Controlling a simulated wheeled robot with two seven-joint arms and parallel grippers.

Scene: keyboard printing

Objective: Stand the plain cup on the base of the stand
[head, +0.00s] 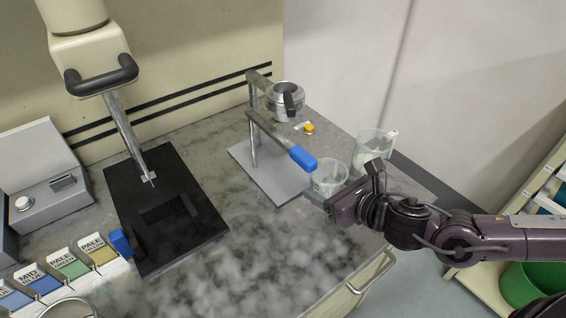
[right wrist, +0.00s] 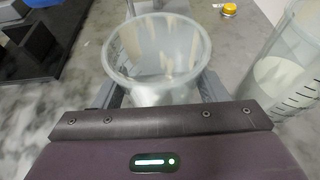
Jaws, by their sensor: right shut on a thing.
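The plain cup (head: 328,179) is clear and upright, with whitish marks on its wall. My right gripper (head: 325,193) is shut on it. In the right wrist view the cup (right wrist: 157,50) sits between the two grey fingers of my right gripper (right wrist: 160,88). The stand has a flat grey base (head: 272,182), a metal post and an arm with a blue handle (head: 303,158). The cup is just right of the base, near the blue handle. I cannot tell its exact height above the counter. My left gripper is not in view.
A graduated jug (head: 374,146) with pale contents stands just right of the cup; it also shows in the right wrist view (right wrist: 285,75). A metal pot (head: 285,103) and a small yellow-capped item (head: 309,128) are behind. A black mat (head: 165,205) lies left. The front counter is clear.

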